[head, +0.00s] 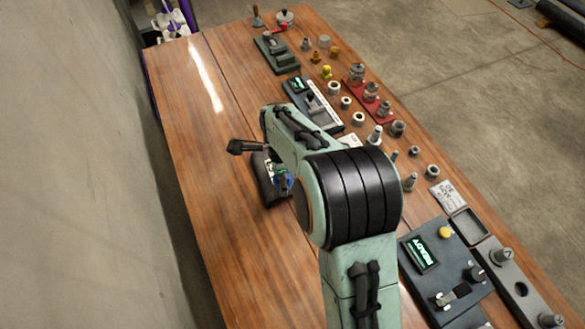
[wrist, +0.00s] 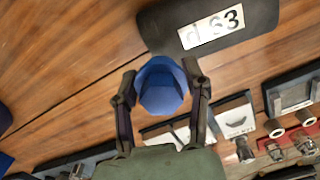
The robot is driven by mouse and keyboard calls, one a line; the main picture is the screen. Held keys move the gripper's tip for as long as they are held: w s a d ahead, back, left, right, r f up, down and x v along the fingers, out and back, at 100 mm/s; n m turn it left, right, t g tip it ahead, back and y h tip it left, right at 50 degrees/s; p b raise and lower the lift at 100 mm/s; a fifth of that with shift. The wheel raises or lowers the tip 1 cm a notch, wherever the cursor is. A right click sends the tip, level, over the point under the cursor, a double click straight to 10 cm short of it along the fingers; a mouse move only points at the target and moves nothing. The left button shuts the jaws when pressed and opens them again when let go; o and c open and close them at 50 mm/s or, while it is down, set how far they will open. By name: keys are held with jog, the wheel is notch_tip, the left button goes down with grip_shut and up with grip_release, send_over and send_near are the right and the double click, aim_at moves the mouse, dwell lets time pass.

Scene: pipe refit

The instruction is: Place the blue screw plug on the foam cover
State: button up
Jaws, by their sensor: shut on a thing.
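The blue screw plug (wrist: 162,86), with a hexagonal end, sits between the two fingers of my gripper (wrist: 160,76) in the wrist view. My gripper is shut on it. A dark rounded pad (wrist: 165,25) with a white label lies just beyond the plug on the wooden table; I take it to be the foam cover, but its label is only partly readable. In the head view the dark pad (head: 264,184) lies left of the plug, and a bit of blue (head: 289,181) shows beside it. My arm hides most of my gripper there. I cannot tell whether plug and pad touch.
The wooden table (head: 215,180) is clear on its left side. Several metal fittings (head: 375,134) stand along the right edge, some on a red tray (head: 383,113). A dark panel with a green READY screen (head: 422,252) lies at the lower right. A wall runs along the left.

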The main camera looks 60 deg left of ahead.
jog(key=shift+a+f, duration=0.2)
jog(key=shift+f, duration=1.55)
jog(key=shift+f, duration=0.15)
jog(key=o, duration=0.9)
